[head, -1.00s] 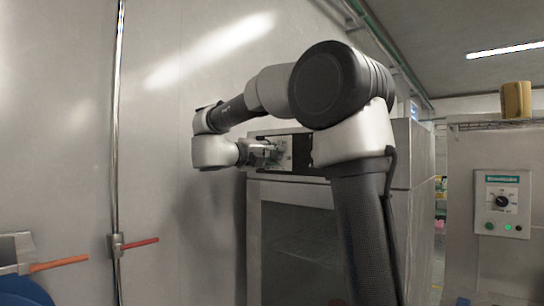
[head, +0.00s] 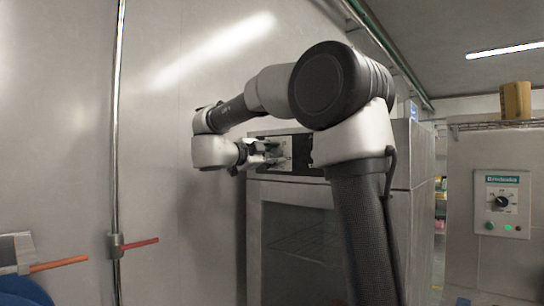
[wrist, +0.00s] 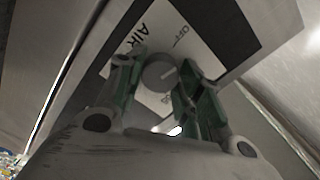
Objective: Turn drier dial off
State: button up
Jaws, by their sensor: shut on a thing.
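The drier dial (wrist: 160,72) is a small grey round knob with a pale pointer mark. It sits on a white label plate (wrist: 196,38) with printed words, "OFF" and "AIR" among them. In the wrist view my gripper (wrist: 163,80) has its green-padded fingers on either side of the dial, shut on it. In the head view my gripper (head: 268,154) is at the dark control strip (head: 303,150) above the drier's door (head: 302,242). There the dial is hidden by my gripper.
Another control panel (head: 502,204) with a black dial stands at the right. A brown cylinder (head: 515,100) stands on a rack above it. At the left, a vertical pipe (head: 117,140) has a red-handled valve (head: 137,244). A steel wall is close behind my arm.

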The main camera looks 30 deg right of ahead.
jog(key=n, duration=0.4)
jog(key=shift+n, duration=0.4)
jog(key=shift+o, duration=0.2)
jog(key=shift+c, duration=0.2)
jog(key=o, duration=1)
jog(key=shift+o, duration=0.2)
jog(key=v, duration=1.2)
